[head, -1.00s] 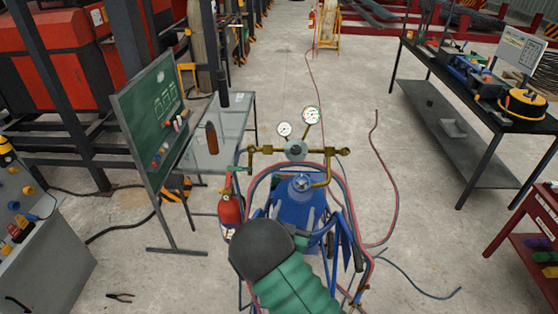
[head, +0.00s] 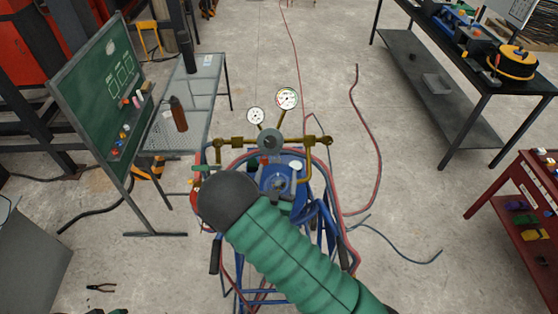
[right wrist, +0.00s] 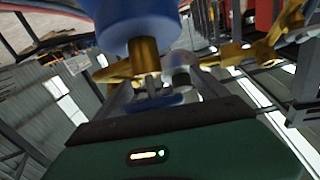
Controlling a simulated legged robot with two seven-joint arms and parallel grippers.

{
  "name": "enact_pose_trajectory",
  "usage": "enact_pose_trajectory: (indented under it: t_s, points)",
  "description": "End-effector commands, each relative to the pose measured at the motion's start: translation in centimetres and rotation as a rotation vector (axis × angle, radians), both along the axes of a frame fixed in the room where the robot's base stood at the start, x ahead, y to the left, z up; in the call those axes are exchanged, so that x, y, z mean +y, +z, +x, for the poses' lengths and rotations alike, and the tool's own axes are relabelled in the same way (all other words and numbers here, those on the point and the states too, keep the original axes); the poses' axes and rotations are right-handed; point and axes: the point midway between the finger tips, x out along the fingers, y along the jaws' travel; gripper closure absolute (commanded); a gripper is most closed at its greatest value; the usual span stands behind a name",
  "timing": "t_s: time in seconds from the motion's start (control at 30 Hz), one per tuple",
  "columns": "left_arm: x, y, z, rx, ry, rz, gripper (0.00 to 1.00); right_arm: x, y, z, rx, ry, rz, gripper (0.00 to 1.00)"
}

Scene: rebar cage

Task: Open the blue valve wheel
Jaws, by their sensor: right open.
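A blue gas cylinder (head: 291,178) stands on a blue cart below a brass regulator (head: 270,141) with two gauges. In the right wrist view a blue cylinder-like body (right wrist: 138,22) fills the top, with a brass neck (right wrist: 145,55) below it. A small flat blue part (right wrist: 155,101), perhaps the valve wheel, lies between my right gripper's fingers (right wrist: 160,86). The fingers are apart; I cannot tell whether they touch it. In the head view my green right arm and its dark joint cover much of the cart and hide the gripper's tips. My left gripper is out of view.
Red and blue hoses (head: 371,165) trail over the floor right of the cart. A green board (head: 98,85) and a grey table (head: 205,88) stand left. A black workbench (head: 480,83) and a red rack (head: 520,205) stand right. Pliers (head: 101,288) lie on the floor.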

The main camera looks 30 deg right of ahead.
Motion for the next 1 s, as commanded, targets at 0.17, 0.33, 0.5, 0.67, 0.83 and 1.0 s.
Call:
enact_pose_trajectory:
  t_s: [0.17,0.33,0.5,0.67,0.83,1.0]
  points:
    - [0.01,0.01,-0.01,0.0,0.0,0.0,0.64,-0.56,-0.12,-0.27,-0.002,-0.001,0.005,0.18]
    - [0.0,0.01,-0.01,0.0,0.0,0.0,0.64,-0.7,-0.16,-0.26,-0.001,-0.002,0.006,0.26]
    - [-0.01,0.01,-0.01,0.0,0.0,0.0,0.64,-0.69,-0.27,-0.06,0.002,-0.002,0.006,0.48]
    - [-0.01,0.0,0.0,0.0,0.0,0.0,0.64,-0.76,-0.34,-0.03,0.004,-0.003,0.005,0.69]
    - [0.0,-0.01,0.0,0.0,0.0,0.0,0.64,-0.65,-0.35,-0.05,0.004,0.0,0.006,0.8]
    - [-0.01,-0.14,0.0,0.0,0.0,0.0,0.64,-0.57,-0.39,-0.02,0.008,0.016,0.0,0.8]
